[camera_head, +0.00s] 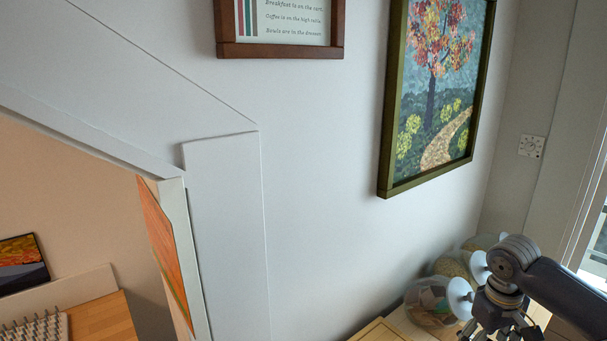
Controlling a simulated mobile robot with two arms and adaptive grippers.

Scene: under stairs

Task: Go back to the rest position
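My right gripper (497,325) is at the bottom right, pointing down at the end of a dark grey arm that comes in from the right. Its fingertips run into the bottom edge of the picture, so I cannot tell whether it is open or shut, or whether it holds anything. It is in front of clear rounded containers (427,300) and partly hides them. My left gripper is not in view.
Pale round discs (460,298) show beside my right gripper. A light wooden surface (380,331) lies to its left. A framed tree picture (433,95) and a framed text sign (280,50) hang on the white wall. An opening at left shows a wooden top (103,318).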

